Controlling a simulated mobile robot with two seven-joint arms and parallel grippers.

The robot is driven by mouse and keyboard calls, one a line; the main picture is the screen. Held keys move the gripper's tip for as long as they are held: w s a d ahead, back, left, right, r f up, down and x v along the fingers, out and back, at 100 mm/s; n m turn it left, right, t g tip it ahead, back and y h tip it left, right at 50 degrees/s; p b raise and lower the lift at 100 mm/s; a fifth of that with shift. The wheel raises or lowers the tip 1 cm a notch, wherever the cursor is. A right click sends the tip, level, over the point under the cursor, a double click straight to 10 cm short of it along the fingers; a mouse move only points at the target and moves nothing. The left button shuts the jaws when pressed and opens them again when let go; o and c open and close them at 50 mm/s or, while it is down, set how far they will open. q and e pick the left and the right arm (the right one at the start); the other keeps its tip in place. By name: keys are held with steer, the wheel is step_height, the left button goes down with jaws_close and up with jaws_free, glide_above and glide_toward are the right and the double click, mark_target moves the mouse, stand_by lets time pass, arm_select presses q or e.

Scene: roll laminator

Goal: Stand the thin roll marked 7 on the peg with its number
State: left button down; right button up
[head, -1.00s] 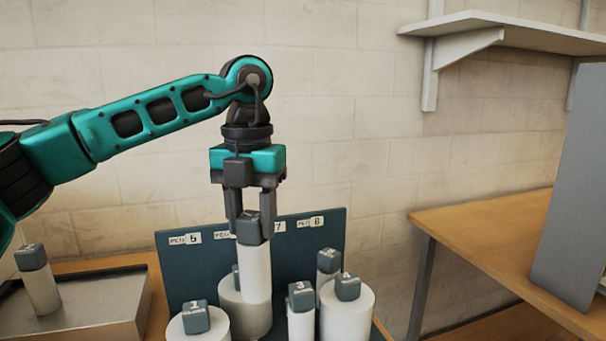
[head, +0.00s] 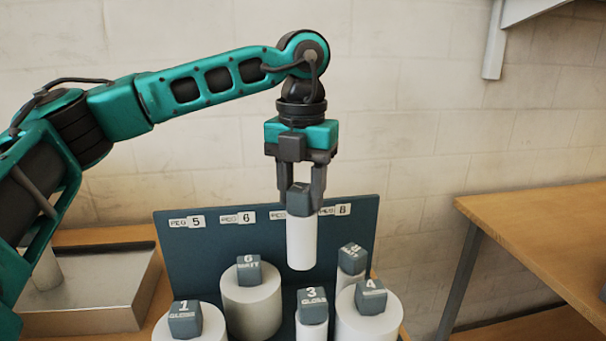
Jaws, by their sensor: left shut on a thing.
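My left gripper (head: 301,192) is shut on the dark cap of a thin white roll (head: 301,243). The roll hangs upright in front of the dark peg board (head: 200,262), above the standing rolls. The number on its cap is not readable from here. Labels for peg 5 (head: 187,222), peg 6 (head: 238,218) and peg 8 (head: 335,210) show on the board. The label between 6 and 8 (head: 276,214) is partly covered by the gripper and roll. I cannot see the peg for 7. My right gripper is not in view.
Thick rolls marked 1 (head: 188,330), 6 (head: 250,307) and 4 (head: 368,325), and a thin roll marked 3 (head: 312,328), stand around. Another thin roll (head: 352,260) stands behind roll 4. A metal tray (head: 95,310) is at left, a wooden table (head: 540,240) at right.

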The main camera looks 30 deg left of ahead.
mark_target(302, 255)
arm_select(q)
steer(key=shift+f, duration=0.95)
step_height(302, 255, down, 4)
steer(key=shift+r+b, duration=0.15)
steer(key=shift+b, duration=0.75)
steer(key=shift+f+b, duration=1.4)
steer(key=shift+f, duration=0.7)
steer(key=shift+f+b, duration=1.15)
steer(key=shift+f, duration=0.25)
steer(key=c, duration=0.5)
jaws_free()
steer(key=shift+r, duration=0.1)
